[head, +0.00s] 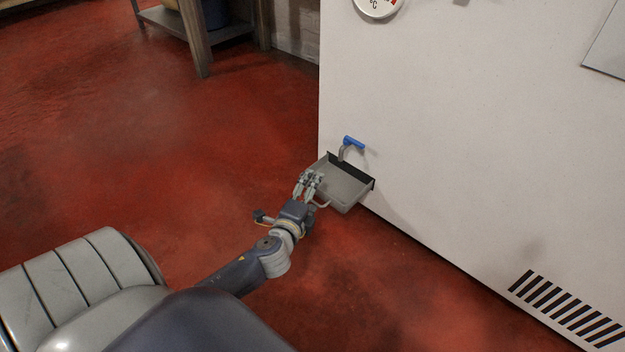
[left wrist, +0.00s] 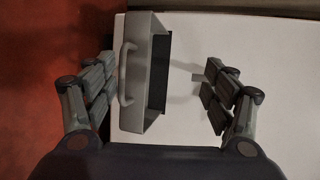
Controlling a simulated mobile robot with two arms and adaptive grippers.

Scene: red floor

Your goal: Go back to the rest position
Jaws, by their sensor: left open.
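My left gripper (head: 310,180) is open and empty at the left edge of a grey tray (head: 340,188) on the front of a white machine. In the left wrist view my spread fingers (left wrist: 160,78) stand on both sides of the picture, and the grey tray (left wrist: 140,112) with its curved handle (left wrist: 125,75) shows between them. I cannot tell whether a finger touches the tray or handle. My right gripper is not in view.
The white machine (head: 450,140) fills the right side. A blue-handled tap (head: 353,142) sits just above the tray. A vent (head: 570,308) is low on the machine. A wooden table (head: 195,40) stands at the back left. The red floor (head: 150,150) is open on the left.

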